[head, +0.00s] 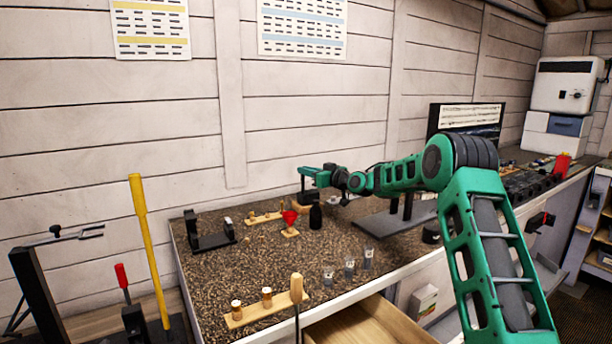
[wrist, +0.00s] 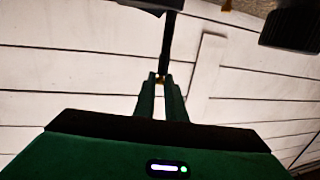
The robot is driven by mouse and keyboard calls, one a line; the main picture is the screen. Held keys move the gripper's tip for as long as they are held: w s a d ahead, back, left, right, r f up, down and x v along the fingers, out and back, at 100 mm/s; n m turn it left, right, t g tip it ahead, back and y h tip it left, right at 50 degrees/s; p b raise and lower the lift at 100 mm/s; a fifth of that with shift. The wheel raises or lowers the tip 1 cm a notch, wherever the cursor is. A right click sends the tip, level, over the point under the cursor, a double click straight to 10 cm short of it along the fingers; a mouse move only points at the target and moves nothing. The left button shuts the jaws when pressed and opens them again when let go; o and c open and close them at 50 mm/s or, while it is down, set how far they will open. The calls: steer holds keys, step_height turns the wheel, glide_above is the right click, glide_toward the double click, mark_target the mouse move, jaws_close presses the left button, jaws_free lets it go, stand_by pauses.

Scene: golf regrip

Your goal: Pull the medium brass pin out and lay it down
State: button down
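My gripper (head: 305,171) reaches in from the right above the back of the bench and points left. In the wrist view its two green fingers (wrist: 160,82) stand close together with a narrow gap. A small brass-coloured spot (wrist: 159,79) shows at the fingertips, too small to identify. A dark upright bar is in line with the tips. A wooden strip (head: 262,218) with small upright pegs stands at the back of the bench. A larger strip (head: 262,310) with brass-topped pegs (head: 267,296) is at the front. I cannot tell which peg is the medium brass pin.
A dark bottle (head: 315,216) and a red funnel (head: 290,217) stand below my gripper. A black cradle (head: 209,234) is at the left, several small cups (head: 349,267) at the front. An open drawer (head: 370,322) juts out below. The bench's middle is clear.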

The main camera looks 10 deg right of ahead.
steer(key=c, duration=2.4)
jaws_free()
jaws_close()
steer(key=shift+r, duration=0.4)
steer(key=shift+r, duration=0.35)
steer(key=shift+r, duration=1.5)
